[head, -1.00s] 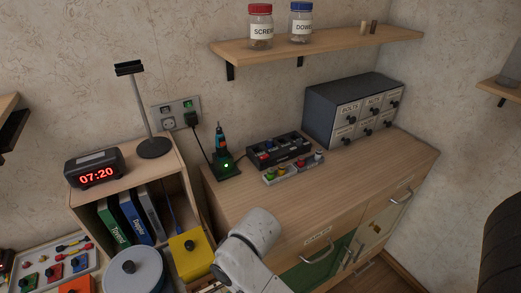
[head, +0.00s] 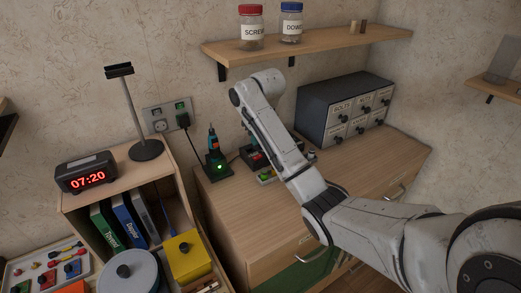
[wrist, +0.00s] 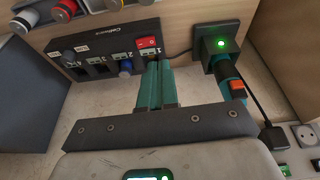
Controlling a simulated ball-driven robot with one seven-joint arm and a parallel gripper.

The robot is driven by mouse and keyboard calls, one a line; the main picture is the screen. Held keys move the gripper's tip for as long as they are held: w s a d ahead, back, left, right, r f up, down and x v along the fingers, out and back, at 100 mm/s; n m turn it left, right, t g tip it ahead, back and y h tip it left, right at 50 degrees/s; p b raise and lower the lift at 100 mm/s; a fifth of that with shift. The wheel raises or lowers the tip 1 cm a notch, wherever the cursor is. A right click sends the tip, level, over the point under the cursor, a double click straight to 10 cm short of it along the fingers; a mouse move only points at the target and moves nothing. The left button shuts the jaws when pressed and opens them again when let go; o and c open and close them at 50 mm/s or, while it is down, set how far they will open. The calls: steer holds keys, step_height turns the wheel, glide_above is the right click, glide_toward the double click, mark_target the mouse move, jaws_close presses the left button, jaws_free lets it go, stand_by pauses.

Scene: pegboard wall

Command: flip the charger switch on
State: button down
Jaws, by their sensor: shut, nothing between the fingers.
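The charger (head: 218,166) stands on the cabinet top with a green light lit and a teal-and-black tool upright in it. It also shows in the wrist view (wrist: 219,45). Its cord runs to a black plug in the wall plate (head: 153,126), which carries small switches with green parts; their positions are too small to read. No switch is clearly marked as the charger's. My gripper (wrist: 158,64) is shut and empty, its teal fingers together, left of the charger in the wrist view. The tips overlap the numbered black box (wrist: 105,50) beside its red block (wrist: 148,42); contact is unclear.
A clock (head: 86,175) and a phone stand (head: 146,150) top the left shelf unit. A drawer box (head: 342,108) stands at the back right of the cabinet. A shelf with two jars (head: 250,28) hangs above. My arm crosses the cabinet top.

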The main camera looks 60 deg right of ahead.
mark_target(260, 155)
steer(key=d, duration=0.1)
steer(key=s+d+r, duration=0.1)
steer(key=shift+s+d+r, duration=0.15)
steer(key=shift+s+d, duration=0.1)
steer(key=shift+d, duration=0.15)
steer(key=p+x, duration=0.1)
steer(key=x, duration=0.9)
steer(key=shift+s, duration=0.1)
